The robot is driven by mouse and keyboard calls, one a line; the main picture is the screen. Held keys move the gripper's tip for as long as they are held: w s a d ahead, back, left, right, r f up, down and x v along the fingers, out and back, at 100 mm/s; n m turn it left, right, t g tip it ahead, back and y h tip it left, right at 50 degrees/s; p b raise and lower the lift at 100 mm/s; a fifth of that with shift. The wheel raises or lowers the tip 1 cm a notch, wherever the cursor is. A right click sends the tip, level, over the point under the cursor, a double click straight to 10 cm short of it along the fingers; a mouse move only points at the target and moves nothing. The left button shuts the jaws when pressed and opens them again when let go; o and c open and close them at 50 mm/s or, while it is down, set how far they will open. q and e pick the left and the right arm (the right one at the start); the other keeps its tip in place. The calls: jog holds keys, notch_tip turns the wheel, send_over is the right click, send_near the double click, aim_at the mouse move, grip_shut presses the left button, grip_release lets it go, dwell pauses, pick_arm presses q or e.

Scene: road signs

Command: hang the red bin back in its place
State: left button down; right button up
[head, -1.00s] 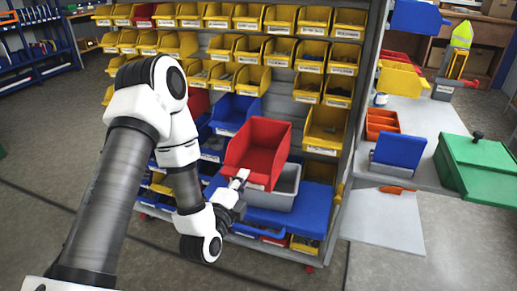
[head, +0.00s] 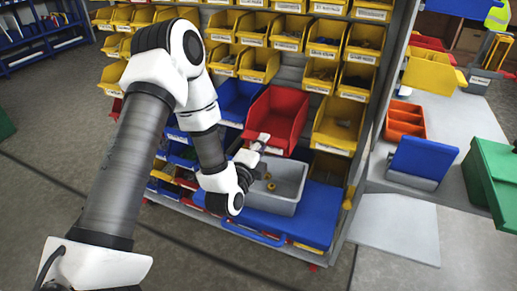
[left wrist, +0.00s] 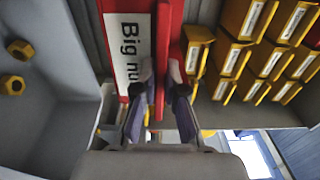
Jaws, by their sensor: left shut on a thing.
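The red bin (head: 277,112) is at the rack, in the gap between a blue bin (head: 238,98) and a yellow bin (head: 337,126). My left gripper (head: 261,141) is shut on its front lip. In the left wrist view the fingers (left wrist: 159,88) pinch the thin red edge beside a white label reading "Big nu" (left wrist: 127,48). The red bin's back is hidden, so I cannot tell whether it sits on the rack's rail. My right gripper is not in view.
A grey bin (head: 285,201) holding yellow nuts (left wrist: 21,49) stands below the red bin, on a blue surface (head: 322,217). Rows of yellow bins (head: 288,35) hang above. To the right a worktop carries an orange bin (head: 404,122) and a green box (head: 492,175).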

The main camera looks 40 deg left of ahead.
pick_arm(q)
jog(key=b+x, duration=0.1)
jog(key=x, duration=0.7)
jog(key=shift+x, duration=1.1)
jog(key=shift+a+f, duration=0.1)
jog(key=shift+p, duration=0.3)
jog(key=shift+f, duration=0.25)
jog(key=shift+f+b, duration=0.4)
jog(key=shift+f, duration=0.25)
